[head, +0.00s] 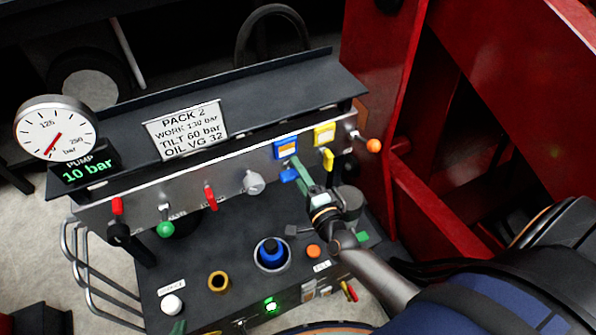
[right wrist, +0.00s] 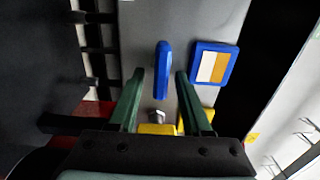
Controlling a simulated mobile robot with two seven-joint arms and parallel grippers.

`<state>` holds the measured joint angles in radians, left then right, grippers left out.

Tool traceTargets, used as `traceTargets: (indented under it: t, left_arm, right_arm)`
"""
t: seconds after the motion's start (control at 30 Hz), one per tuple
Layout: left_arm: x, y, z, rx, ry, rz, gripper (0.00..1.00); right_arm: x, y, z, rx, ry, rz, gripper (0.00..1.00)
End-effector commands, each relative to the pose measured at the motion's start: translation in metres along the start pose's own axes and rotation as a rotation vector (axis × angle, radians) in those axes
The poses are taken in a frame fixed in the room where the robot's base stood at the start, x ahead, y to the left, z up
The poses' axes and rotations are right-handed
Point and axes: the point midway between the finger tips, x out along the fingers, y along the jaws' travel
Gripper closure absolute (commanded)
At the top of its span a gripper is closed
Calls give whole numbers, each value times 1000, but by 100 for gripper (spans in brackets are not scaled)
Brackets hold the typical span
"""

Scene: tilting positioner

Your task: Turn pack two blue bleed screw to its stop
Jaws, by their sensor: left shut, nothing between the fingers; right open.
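The blue bleed screw, a small flat blue handle (head: 289,175), sits on the front panel of pack two (head: 185,130), below a blue-framed label (head: 286,148). In the right wrist view the blue handle (right wrist: 162,56) stands lengthwise between the fingertips, with a gap on each side. My right gripper (head: 298,172) is open at the panel; its two green fingers (right wrist: 160,73) point at the screw in the right wrist view.
A yellow handle (head: 327,158) and an orange knob (head: 374,145) are right of the screw. A grey knob (head: 253,182), red lever (head: 210,195) and green knob (head: 165,229) are to its left. A blue cap (head: 271,253) stands below. A red frame (head: 385,90) rises at right.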

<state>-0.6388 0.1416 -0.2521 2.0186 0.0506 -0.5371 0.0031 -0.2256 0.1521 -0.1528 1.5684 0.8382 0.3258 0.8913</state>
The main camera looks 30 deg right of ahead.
Motion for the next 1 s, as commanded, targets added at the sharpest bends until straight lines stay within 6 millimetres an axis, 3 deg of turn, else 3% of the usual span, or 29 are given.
traceTargets:
  t: [0.27,0.7,1.0]
  left_arm:
    - [1,-1,-4,3,7,-1,100]
    - [0,-1,-8,5,10,-1,100]
    - [0,0,-7,4,9,1,100]
  right_arm:
    - [-7,0,0,-1,-1,2,51]
    - [-90,1,0,-1,-1,4,51]
    - [-123,0,0,0,-1,0,51]
